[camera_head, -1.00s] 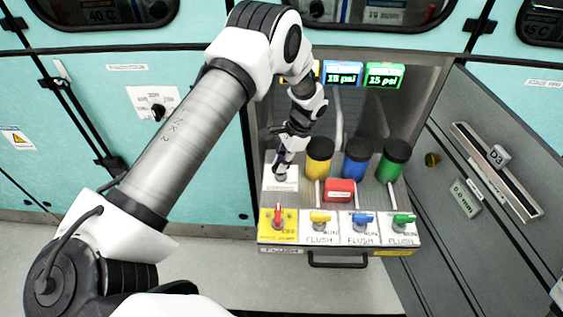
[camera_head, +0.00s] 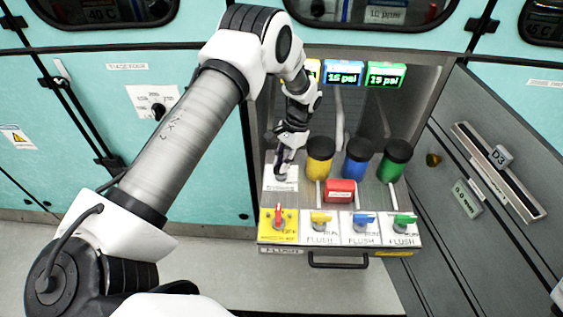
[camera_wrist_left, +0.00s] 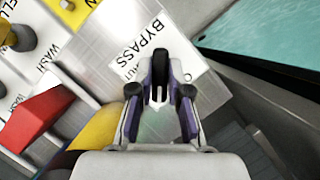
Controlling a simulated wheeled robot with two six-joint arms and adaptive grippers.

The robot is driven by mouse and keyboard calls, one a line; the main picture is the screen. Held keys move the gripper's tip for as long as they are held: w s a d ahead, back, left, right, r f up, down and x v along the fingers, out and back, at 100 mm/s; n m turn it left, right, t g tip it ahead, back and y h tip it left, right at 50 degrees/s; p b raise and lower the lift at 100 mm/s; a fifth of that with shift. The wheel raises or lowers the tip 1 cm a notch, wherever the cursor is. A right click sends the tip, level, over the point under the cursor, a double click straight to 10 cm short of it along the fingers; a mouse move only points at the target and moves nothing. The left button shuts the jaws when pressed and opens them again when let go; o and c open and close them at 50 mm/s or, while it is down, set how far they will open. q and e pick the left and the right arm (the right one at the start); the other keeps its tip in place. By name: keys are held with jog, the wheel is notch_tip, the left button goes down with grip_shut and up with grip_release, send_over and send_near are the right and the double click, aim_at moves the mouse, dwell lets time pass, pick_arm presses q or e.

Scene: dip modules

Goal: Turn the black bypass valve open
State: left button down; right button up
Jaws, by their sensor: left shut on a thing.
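My left gripper (camera_head: 282,164) reaches down into the open module at its left side. In the left wrist view, my left gripper (camera_wrist_left: 159,80) is shut on the black bypass valve (camera_wrist_left: 158,88), whose dark handle shows between the purple-grey fingers. The white BYPASS label plate (camera_wrist_left: 146,45) lies under and around the fingers. It also shows in the head view (camera_head: 283,184), where the fingers hide most of the valve. How far the handle is turned is hard to tell. My right gripper is not in view.
Black-capped yellow (camera_head: 319,163), blue (camera_head: 356,168) and green (camera_head: 391,170) cylinders stand to the right. A red block (camera_head: 340,191) sits before them. A grey panel (camera_head: 470,170) stands right.

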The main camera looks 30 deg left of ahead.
pick_arm(q)
jog(key=n+h, duration=0.1)
jog(key=n, duration=0.3)
jog(key=shift+f+n+h, duration=0.1)
jog(key=shift+n+h, duration=0.2)
jog(key=shift+h, duration=0.1)
jog(key=n+h, duration=0.1)
jog(key=n, duration=0.3)
jog(key=shift+a+p, duration=0.1)
jog(key=shift+p, duration=0.3)
jog(key=shift+n+t+h, duration=0.3)
jog(key=c, duration=1.1)
grip_release()
jog(key=shift+w, duration=0.1)
